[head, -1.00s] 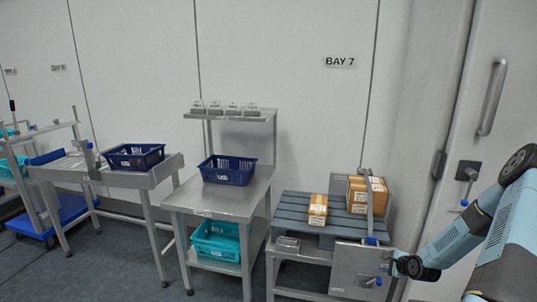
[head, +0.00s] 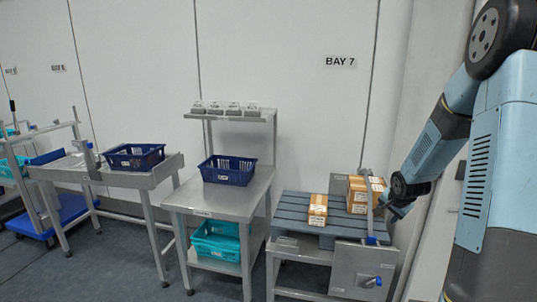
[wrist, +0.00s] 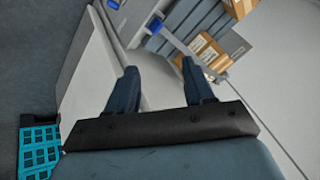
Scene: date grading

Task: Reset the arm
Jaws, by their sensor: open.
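My arm comes in from the right of the head view, bent, with my gripper (head: 399,208) at its lower end beside the right edge of the pallet bench. In the wrist view my gripper (wrist: 156,82) shows two dark fingers well apart with nothing between them. The cartons lie beyond the fingertips there.
A slatted blue-grey pallet (head: 290,206) carries a small carton (head: 317,210) and larger cartons (head: 358,194). A grey panel (head: 357,270) stands at its front right. A steel table (head: 215,201) bears a blue crate (head: 228,172), with a teal crate (head: 215,242) below.

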